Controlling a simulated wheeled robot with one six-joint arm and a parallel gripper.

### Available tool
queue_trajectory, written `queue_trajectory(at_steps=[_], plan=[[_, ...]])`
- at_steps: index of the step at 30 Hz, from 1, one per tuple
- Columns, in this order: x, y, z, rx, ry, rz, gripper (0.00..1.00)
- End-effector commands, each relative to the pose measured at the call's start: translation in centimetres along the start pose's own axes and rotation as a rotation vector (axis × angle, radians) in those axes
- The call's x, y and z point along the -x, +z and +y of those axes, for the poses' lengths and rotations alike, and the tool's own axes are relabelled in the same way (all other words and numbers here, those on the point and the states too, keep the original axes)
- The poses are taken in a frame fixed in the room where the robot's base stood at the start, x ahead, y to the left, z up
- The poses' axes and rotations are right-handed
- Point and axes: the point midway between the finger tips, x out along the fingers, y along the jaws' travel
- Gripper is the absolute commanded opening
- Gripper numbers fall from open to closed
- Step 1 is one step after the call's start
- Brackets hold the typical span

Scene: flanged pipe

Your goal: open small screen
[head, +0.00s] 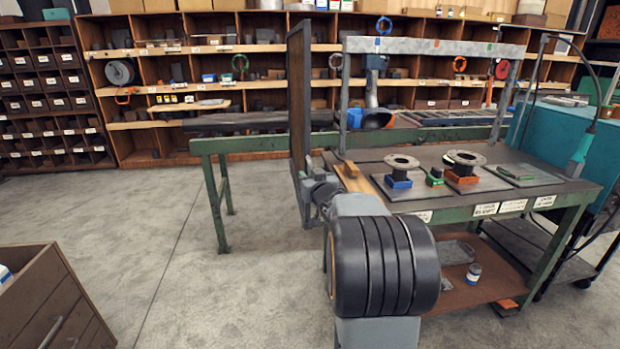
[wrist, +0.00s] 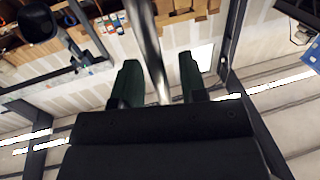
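A tall, narrow dark panel, which looks like the small screen (head: 300,95), stands upright at the left end of the workbench, seen almost edge-on in the head view. My gripper (head: 303,178) is at its lower edge, mostly hidden behind my own wrist. In the wrist view my gripper (wrist: 157,62) has its two green fingers apart. A shiny grey bar (wrist: 148,40) runs between them, with a gap visible on each side. I cannot tell for certain whether this bar is part of the screen.
The workbench (head: 450,207) holds two flanged pipe pieces (head: 402,162) (head: 466,158) on blue and orange supports. A grey overhead beam (head: 435,46) spans the bench. Shelving lines the back wall. A wooden drawer cabinet (head: 50,305) stands at front left.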

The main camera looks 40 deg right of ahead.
Motion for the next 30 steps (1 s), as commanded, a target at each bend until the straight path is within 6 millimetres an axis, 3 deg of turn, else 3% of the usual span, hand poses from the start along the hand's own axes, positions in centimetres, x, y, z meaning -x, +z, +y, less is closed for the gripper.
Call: queue_trajectory(at_steps=[3, 15, 30], plan=[[0.01, 0.00, -0.01, 0.000, 0.000, 0.000, 0.38], [0.04, 0.00, -0.01, 0.000, 0.000, 0.000, 0.00], [-0.05, 0.13, -0.51, 0.001, -0.002, 0.000, 0.00]])
